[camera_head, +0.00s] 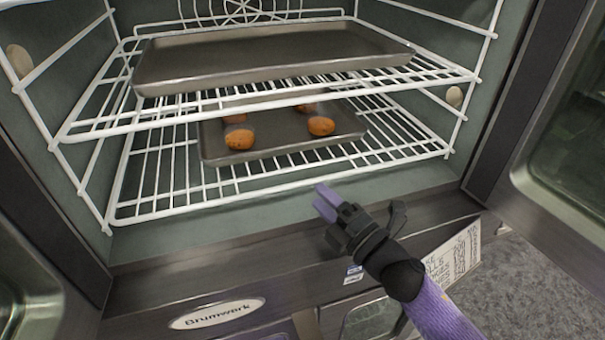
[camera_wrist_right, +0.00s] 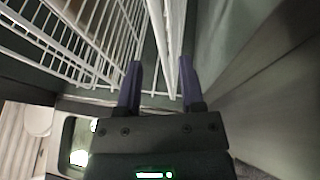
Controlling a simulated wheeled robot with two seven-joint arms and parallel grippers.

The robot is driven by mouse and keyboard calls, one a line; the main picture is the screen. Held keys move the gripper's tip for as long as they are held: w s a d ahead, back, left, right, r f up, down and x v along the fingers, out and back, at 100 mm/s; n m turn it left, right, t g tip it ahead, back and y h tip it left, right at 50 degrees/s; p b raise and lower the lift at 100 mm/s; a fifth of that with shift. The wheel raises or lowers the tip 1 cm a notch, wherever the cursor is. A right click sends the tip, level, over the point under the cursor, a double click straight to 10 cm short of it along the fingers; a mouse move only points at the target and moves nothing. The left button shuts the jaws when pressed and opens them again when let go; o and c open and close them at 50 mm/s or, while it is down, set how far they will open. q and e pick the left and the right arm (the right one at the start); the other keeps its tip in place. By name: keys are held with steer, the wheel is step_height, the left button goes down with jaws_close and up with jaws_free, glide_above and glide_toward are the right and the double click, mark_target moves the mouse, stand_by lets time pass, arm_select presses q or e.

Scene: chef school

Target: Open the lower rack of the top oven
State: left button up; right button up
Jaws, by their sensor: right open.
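The top oven stands open. Its lower white wire rack (camera_head: 160,212) is inside, its front bar near the oven mouth. A small dark tray (camera_head: 265,152) with several brown pieces of food (camera_head: 321,126) rests on it. My right gripper (camera_head: 326,203) is open and just in front of and below the lower rack's front bar, right of its middle. In the right wrist view, a white bar (camera_wrist_right: 174,45) runs between the open fingers (camera_wrist_right: 159,75) in the picture; I cannot tell whether they touch it. My left gripper is out of view.
The upper rack (camera_head: 100,125) bears a large dark tray (camera_head: 270,55) and overhangs the lower one. Open doors flank the oven at right (camera_head: 555,180) and left (camera_head: 35,290). The Brumwerk-labelled front panel (camera_head: 215,314) lies below. Grey floor shows at lower right.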

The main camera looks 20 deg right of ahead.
mark_target(305, 184)
steer(key=x, duration=0.5)
steer(key=shift+w+f, duration=0.1)
steer(key=shift+f, duration=0.05)
jaws_close()
stand_by(0.6)
stand_by(0.6)
